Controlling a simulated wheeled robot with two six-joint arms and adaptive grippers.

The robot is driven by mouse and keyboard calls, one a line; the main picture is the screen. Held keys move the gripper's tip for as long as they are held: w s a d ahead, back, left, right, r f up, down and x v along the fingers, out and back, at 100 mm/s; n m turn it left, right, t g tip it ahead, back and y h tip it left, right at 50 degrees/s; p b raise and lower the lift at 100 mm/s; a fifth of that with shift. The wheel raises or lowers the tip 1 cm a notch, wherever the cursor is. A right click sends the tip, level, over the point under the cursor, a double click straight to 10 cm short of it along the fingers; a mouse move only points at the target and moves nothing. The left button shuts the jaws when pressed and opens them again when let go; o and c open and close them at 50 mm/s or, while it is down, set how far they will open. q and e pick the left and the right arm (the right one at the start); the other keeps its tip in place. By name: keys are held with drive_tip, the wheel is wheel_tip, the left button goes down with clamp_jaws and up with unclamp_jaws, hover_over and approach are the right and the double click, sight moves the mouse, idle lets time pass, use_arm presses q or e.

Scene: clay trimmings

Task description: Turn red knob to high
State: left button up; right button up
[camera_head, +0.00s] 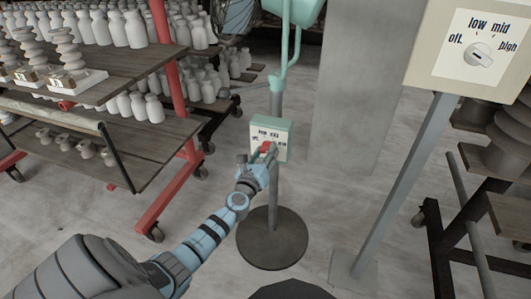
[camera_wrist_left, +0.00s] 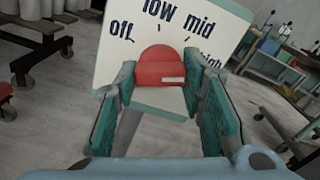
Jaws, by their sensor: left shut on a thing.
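The red knob (camera_head: 265,147) is on the front of a small pale green box (camera_head: 285,130) on a grey post. In the left wrist view the knob (camera_wrist_left: 158,66) sits on a white panel (camera_wrist_left: 120,58) marked off, low, mid and high. A white mark on the knob points right, roughly toward the "high" label, which a finger partly covers. My left gripper (camera_head: 267,156) is shut on the knob, with one finger at each side of it in the wrist view (camera_wrist_left: 160,98). My right gripper is not in view.
A red-framed shelf cart (camera_head: 160,212) with pale bottles is at the left. The post's round dark base (camera_head: 272,250) rests on the grey floor, partly clear around it.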

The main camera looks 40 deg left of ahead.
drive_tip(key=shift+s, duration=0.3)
use_arm(q)
drive_tip(key=o, duration=1.1)
drive_tip(key=shift+o, duration=0.2)
drive_tip(key=shift+s+d, duration=0.1)
drive_tip(key=shift+s, duration=0.15)
drive_tip(key=v, duration=1.1)
drive_tip(key=shift+s, duration=0.25)
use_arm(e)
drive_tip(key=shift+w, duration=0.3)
use_arm(q)
drive_tip(key=shift+d, duration=0.1)
